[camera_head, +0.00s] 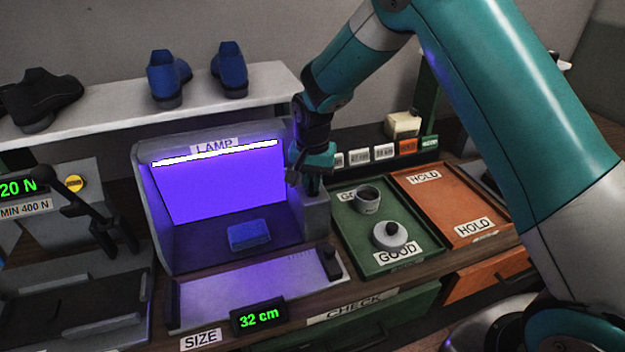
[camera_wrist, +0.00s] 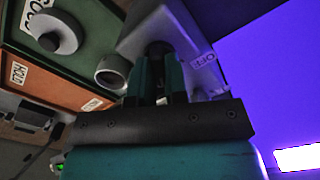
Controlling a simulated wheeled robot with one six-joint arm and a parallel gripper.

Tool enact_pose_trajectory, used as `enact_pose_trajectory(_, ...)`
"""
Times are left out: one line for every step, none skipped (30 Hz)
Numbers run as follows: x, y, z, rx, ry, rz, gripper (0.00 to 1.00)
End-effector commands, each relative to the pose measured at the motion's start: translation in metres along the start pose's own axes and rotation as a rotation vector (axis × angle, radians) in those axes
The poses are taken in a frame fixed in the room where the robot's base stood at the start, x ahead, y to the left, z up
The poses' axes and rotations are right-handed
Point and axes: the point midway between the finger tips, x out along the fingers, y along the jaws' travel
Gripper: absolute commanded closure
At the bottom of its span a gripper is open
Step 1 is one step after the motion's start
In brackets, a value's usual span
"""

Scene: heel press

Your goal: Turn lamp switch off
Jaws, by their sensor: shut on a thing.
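The lamp (camera_head: 160,205) is a grey box with an open front, marked LAMP, and it glows violet with a bright white tube along its top. Its switch housing (camera_head: 313,214) is the grey block at the box's right side. My gripper (camera_head: 308,184) is over that block, pointing down. In the wrist view my gripper (camera_wrist: 165,75) has its fingers close together on a dark switch knob (camera_wrist: 158,48), mostly hidden between them. A label reading OFF (camera_wrist: 203,60) shows on the grey block beside the fingers.
An orange HOLD tray (camera_head: 425,185) lies beyond. A blue block (camera_head: 249,235) lies inside the lamp box.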

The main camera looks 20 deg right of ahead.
Motion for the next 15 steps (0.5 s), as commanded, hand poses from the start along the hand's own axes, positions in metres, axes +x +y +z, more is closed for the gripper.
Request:
enact_pose_trajectory(-0.0004, -0.0003, 0.0000, -0.004, 0.000, -0.001, 1.00)
enact_pose_trajectory(-0.0004, -0.0003, -0.0001, -0.008, 0.000, -0.001, 1.00)
enact_pose_trajectory(-0.0004, -0.0003, -0.0001, -0.014, 0.000, -0.001, 1.00)
enact_pose_trajectory(-0.0004, -0.0004, -0.0001, -0.021, 0.000, -0.001, 1.00)
enact_pose_trajectory(-0.0004, -0.0004, -0.0001, -0.029, 0.000, -0.001, 1.00)
enact_pose_trajectory(-0.0003, -0.0004, -0.0001, -0.041, 0.000, -0.001, 1.00)
enact_pose_trajectory(-0.0003, -0.0004, -0.0001, -0.054, 0.000, -0.001, 1.00)
enact_pose_trajectory(-0.0003, -0.0004, -0.0001, -0.067, 0.000, -0.001, 1.00)
enact_pose_trajectory(-0.0003, -0.0005, -0.0002, -0.088, 0.000, -0.001, 1.00)
enact_pose_trajectory(-0.0002, -0.0005, -0.0002, -0.105, 0.000, -0.001, 1.00)
enact_pose_trajectory(-0.0002, -0.0005, -0.0002, -0.125, 0.001, -0.001, 1.00)
enact_pose_trajectory(-0.0003, -0.0006, -0.0002, -0.153, 0.001, -0.001, 1.00)
enact_pose_trajectory(-0.0003, -0.0006, -0.0002, -0.175, 0.001, -0.002, 1.00)
enact_pose_trajectory(-0.0003, -0.0006, -0.0003, -0.199, 0.001, -0.002, 1.00)
enact_pose_trajectory(-0.0003, -0.0006, -0.0003, -0.233, 0.001, -0.002, 1.00)
